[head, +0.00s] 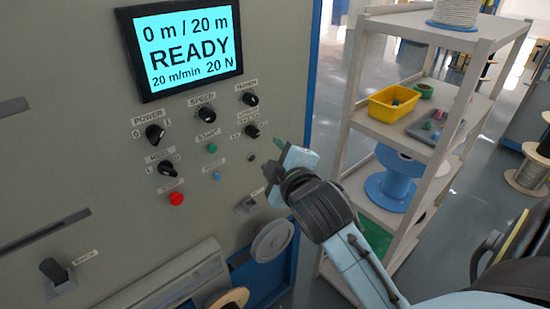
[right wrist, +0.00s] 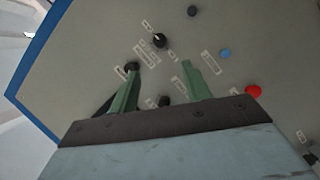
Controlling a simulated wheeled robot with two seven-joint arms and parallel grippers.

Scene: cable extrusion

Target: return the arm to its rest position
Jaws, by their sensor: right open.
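My right gripper (head: 277,172) is in front of the machine's control panel (head: 110,200), at its right side near the knobs. Its two green fingers are apart with nothing between them, as the right wrist view also shows (right wrist: 158,88). In that view the panel fills the background behind the fingers; whether a fingertip touches it I cannot tell. My right arm reaches in from the lower right. My left gripper is not in view.
The panel's screen (head: 185,45) reads READY, 0 m / 20 m. Knobs, a green button (head: 212,149), a blue button (head: 217,176) and a red button (head: 176,198) surround the gripper's left. A shelf rack (head: 400,125) with a yellow bin (head: 393,103) and blue spool (head: 392,180) stands right.

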